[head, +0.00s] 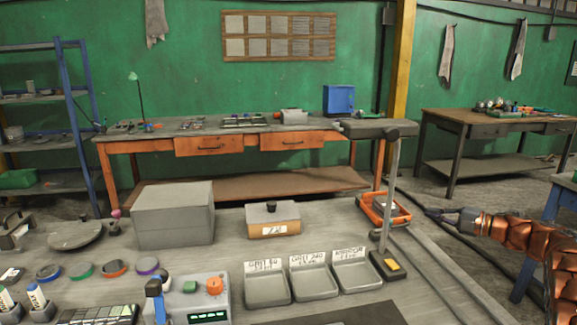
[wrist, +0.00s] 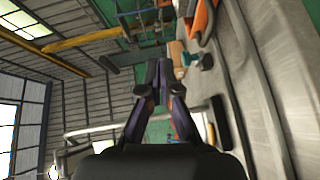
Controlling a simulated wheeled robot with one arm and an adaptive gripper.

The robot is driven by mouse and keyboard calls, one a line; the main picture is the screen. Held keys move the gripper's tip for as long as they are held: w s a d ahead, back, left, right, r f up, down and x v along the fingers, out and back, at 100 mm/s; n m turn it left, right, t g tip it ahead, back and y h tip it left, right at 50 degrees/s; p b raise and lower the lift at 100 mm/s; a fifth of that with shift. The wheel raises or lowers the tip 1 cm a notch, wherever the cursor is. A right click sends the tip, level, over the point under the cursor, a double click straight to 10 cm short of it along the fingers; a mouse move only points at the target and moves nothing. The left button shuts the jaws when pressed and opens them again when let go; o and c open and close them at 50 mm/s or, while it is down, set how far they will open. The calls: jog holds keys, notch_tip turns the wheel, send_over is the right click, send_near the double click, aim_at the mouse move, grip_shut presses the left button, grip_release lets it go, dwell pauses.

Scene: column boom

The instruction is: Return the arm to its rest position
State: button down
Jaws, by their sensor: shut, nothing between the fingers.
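My gripper (head: 431,213) is at the right in the head view, at the end of my copper-coloured arm, with its fingers pointing left. It is beyond the right edge of the near bench, close to the orange tray but apart from it. In the wrist view, the dark purple fingers of my gripper (wrist: 159,74) meet at their tips, shut with nothing between them. The base of the arm is cut off by the picture's right edge.
The near bench (head: 340,212) holds an orange tray (head: 371,214), a lamp post (head: 389,200), three labelled trays, a grey box (head: 172,213) and a control box (head: 208,300). A blue-legged table (head: 565,195) stands at the right. Bare floor (head: 440,192) lies behind my gripper.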

jog(key=w+d+r+m+t+h+p, duration=0.1)
jog(key=w+d+r+m+t+h, duration=0.15)
jog(key=r+m+h, duration=0.4)
jog(key=w+d+r+m+t+h+p, duration=0.1)
jog(key=w+r+m+t+h+p, duration=0.2)
jog(key=r, duration=0.7)
jog(key=s+r+m+g+h+p, duration=0.25)
jog(key=s+r+m+h, duration=0.25)
jog(key=s+m+h, duration=0.35)
jog(key=s+a+f+m+g+y+p, duration=0.1)
jog(key=s+a+f+g, duration=0.4)
jog(key=s+a, duration=0.5)
jog(key=s+a+f+m+g+y+p, duration=0.2)
jog(key=s+a+f+g, duration=0.4)
jog(key=s, duration=1.8)
jog(key=s+a+f+m+g+y+p, duration=0.1)
jog(key=s+a+f+m+g+y, duration=0.2)
jog(key=s+a+f, duration=0.4)
jog(key=s+a+m+g, duration=0.1)
jog(key=s+a+g, duration=0.1)
jog(key=s+a, duration=0.5)
jog(key=shift+s+m+p, duration=0.3)
jog(key=shift+s+m, duration=0.1)
jog(key=shift+s, duration=1.3)
